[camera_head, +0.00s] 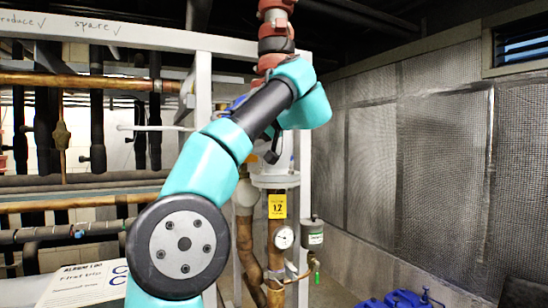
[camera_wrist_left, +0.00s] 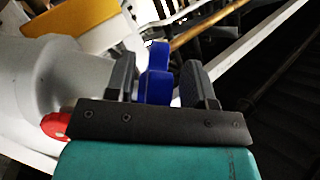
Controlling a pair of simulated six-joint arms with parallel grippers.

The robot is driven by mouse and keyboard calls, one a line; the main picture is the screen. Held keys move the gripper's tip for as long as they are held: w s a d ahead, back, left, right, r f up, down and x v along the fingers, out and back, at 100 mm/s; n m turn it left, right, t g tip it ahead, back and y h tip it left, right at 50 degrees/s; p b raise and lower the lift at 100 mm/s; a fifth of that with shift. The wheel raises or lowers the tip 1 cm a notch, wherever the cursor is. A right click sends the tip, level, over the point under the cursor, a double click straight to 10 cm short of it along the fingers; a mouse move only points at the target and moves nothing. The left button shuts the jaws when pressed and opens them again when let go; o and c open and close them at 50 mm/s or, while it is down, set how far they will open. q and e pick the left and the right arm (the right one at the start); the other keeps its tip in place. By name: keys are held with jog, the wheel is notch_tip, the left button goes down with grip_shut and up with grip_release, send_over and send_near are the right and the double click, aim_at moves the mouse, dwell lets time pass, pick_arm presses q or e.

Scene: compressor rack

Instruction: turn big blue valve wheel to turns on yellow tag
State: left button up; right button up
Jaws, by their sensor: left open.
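A yellow tag (camera_head: 277,206) hangs on the copper pipe below a pale flange in the head view; its marking looks like "12" or "1.2". A blue piece (camera_head: 237,103), seemingly part of the valve wheel, peeks out behind my left arm; most of the wheel is hidden. In the left wrist view a blue wheel part (camera_wrist_left: 157,75) stands between the two dark fingers of my left gripper (camera_wrist_left: 158,65). The fingers are open, with a gap visible on both sides of the blue part. My right gripper is not in view.
A pressure gauge (camera_head: 284,237) and a grey canister (camera_head: 312,234) sit beside the pipe. Blue parts (camera_head: 400,299) lie at the bottom right. A paper sheet (camera_head: 85,284) is at the lower left. A red part (camera_wrist_left: 55,125) shows beside my gripper. Mesh panels (camera_head: 372,150) line the right wall.

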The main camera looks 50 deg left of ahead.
pick_arm(q)
jog(key=d+f+m+t+y, duration=0.2)
jog(key=d+f+y, duration=0.1)
jog(key=d, duration=0.3)
jog(key=s+d+f+m+t+y, duration=0.1)
jog(key=d+f+m+t+y, duration=0.1)
jog(key=d, duration=0.5)
jog(key=f+t+y, duration=0.1)
jog(key=y, duration=0.1)
jog(key=shift+d+f+y, duration=0.25)
jog(key=shift+f+y, duration=0.05)
dwell(0.9)
jog(key=shift+s, duration=0.1)
jog(key=shift+t, duration=0.4)
